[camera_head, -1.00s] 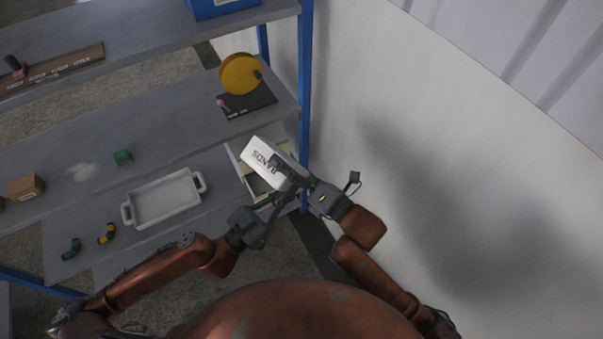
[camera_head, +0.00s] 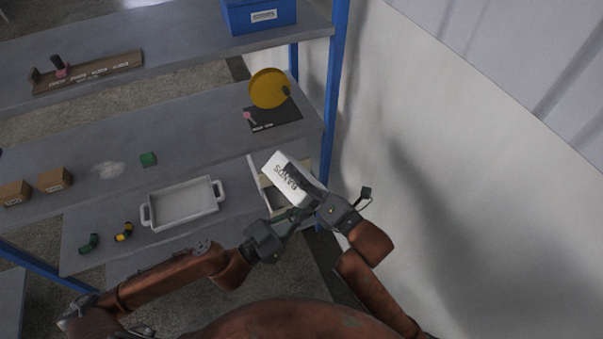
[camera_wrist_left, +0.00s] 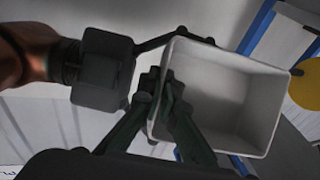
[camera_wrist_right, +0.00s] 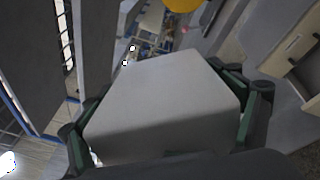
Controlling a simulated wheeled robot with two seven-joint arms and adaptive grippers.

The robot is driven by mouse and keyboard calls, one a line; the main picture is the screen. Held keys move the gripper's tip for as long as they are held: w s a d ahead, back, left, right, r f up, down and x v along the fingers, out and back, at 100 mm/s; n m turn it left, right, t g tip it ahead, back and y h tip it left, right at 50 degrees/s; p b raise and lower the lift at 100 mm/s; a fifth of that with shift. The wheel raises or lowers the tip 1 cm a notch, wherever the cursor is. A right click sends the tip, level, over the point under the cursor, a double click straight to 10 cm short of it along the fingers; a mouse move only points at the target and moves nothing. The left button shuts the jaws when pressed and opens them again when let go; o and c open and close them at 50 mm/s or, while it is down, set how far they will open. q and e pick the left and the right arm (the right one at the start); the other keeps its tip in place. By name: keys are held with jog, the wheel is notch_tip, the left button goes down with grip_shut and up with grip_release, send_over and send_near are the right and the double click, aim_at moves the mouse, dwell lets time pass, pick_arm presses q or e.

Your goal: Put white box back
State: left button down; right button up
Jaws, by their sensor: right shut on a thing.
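The white box (camera_head: 283,175), lettered "BANDS", is held in the air in front of the shelf rack's right end. My right gripper (camera_head: 308,194) is shut on it. In the right wrist view the box (camera_wrist_right: 165,105) fills the space between both fingers. My left gripper (camera_head: 295,214) is just below the box, its fingers drawn together with nothing clear between them. In the left wrist view the box (camera_wrist_left: 225,95) shows its open, empty-looking inside, and the left fingertips (camera_wrist_left: 166,85) overlap its near edge. I cannot tell if they touch it.
Behind the box, pale open drawers (camera_head: 256,172) stand on the lower shelf. A blue post (camera_head: 333,90) and wall (camera_head: 450,170) are to the right.

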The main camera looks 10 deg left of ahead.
pick_arm(q)
jog(key=shift+s+d, duration=0.1)
pick_arm(e)
jog(key=c, duration=0.3)
pick_arm(q)
jog(key=c, duration=2.2)
grip_release()
pick_arm(e)
jog(key=c, duration=0.7)
pick_arm(q)
jog(key=shift+o, duration=0.6)
pick_arm(e)
jog(key=shift+c, duration=0.3)
